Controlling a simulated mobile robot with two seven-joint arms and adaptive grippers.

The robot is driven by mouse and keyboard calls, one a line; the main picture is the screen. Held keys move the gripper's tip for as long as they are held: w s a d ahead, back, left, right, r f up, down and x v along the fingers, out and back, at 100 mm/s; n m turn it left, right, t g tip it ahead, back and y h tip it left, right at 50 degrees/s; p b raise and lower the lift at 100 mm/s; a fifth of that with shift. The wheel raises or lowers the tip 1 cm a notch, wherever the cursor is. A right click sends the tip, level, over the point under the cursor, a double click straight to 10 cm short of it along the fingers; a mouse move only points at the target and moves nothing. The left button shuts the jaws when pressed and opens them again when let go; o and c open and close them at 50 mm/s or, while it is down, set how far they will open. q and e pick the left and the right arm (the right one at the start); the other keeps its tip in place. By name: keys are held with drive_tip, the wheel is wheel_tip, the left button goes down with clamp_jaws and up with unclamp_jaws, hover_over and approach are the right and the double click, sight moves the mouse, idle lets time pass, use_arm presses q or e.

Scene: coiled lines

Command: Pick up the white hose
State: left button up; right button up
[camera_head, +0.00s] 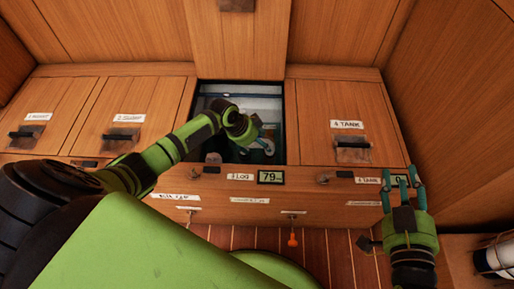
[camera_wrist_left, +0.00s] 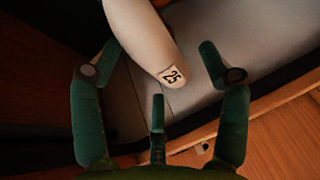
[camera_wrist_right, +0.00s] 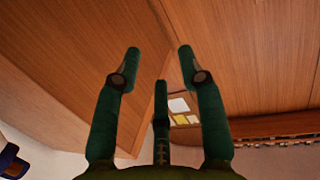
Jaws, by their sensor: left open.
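A white tube-like piece with a "25" label (camera_wrist_left: 146,36), which looks like the white hose, comes in from the top of the left wrist view. Its end lies between the spread fingers of my left gripper (camera_wrist_left: 160,52), and I see no grip on it. In the head view my left gripper (camera_head: 262,140) reaches down into the open compartment (camera_head: 283,100), and its arm hides part of the inside. My right gripper (camera_head: 403,188) is open and empty above the front right of the cabinet. It also shows empty in the right wrist view (camera_wrist_right: 160,56).
Closed wooden lids (camera_head: 345,105) flank the compartment. A white cylinder with dark bands (camera_head: 496,257) lies at lower right. Wooden walls stand close behind and right.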

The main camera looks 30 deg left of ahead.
use_arm(q)
drive_tip(key=shift+b+x, duration=0.3)
drive_tip(key=shift+x, duration=0.55)
use_arm(e)
drive_tip(key=r+t, duration=0.1)
drive_tip(key=a+r+t+y, duration=0.1)
drive_tip(key=r, duration=0.3)
drive_tip(key=shift+a+n+t, duration=0.3)
drive_tip(key=shift+t, duration=0.1)
use_arm(q)
drive_tip(key=c, duration=1.4)
